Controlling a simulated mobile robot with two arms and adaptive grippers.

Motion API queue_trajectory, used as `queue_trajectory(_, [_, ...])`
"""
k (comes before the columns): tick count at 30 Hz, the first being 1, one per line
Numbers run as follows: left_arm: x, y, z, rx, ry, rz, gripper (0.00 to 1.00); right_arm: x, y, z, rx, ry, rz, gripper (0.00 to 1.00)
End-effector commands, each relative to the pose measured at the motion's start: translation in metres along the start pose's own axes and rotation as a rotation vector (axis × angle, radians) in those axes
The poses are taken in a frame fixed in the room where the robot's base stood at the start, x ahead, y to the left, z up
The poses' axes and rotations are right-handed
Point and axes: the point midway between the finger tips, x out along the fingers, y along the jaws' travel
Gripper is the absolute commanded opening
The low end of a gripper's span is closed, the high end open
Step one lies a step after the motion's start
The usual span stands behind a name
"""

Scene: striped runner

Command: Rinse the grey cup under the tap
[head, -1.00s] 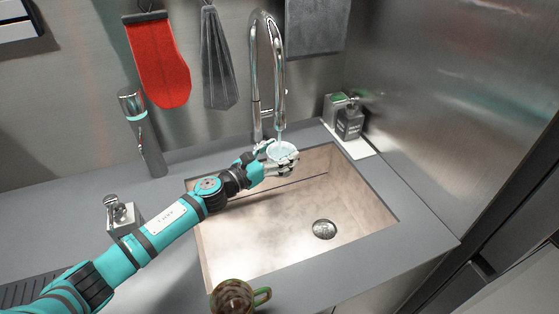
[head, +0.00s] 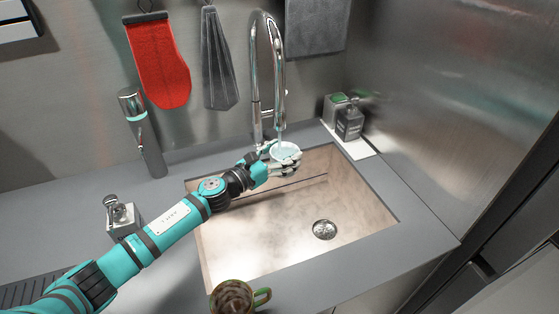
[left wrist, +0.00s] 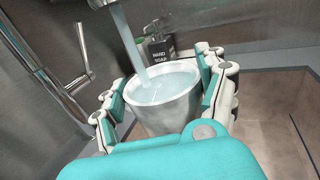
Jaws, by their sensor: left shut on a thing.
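The grey cup (head: 285,151) is held upright under the tap (head: 268,70), above the back of the sink (head: 245,255). My left gripper (head: 277,158) is shut around the cup. In the left wrist view the cup (left wrist: 166,112) sits between both fingers of the gripper (left wrist: 165,105). A stream of water (left wrist: 133,42) runs from the tap into the cup, and water stands near its rim. My right gripper is not in view.
A patterned mug (head: 232,297) stands at the sink's front edge. Soap bottles (head: 349,122) stand at the back right. A small metal-topped dispenser (head: 118,212) is on the left counter. A red mitt (head: 158,65) hangs on the wall. The sink's front is clear.

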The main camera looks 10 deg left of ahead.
Motion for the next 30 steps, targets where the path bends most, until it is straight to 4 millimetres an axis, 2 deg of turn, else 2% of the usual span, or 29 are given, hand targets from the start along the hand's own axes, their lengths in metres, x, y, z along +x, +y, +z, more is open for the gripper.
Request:
queue_trajectory(14, [-0.009, 0.0079, 0.0022, 0.001, -0.004, 0.0, 0.31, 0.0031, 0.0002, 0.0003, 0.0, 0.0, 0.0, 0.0])
queue_trajectory(30, [0.0004, 0.0002, 0.0026, 0.001, -0.004, 0.0, 0.31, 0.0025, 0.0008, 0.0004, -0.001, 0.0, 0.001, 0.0])
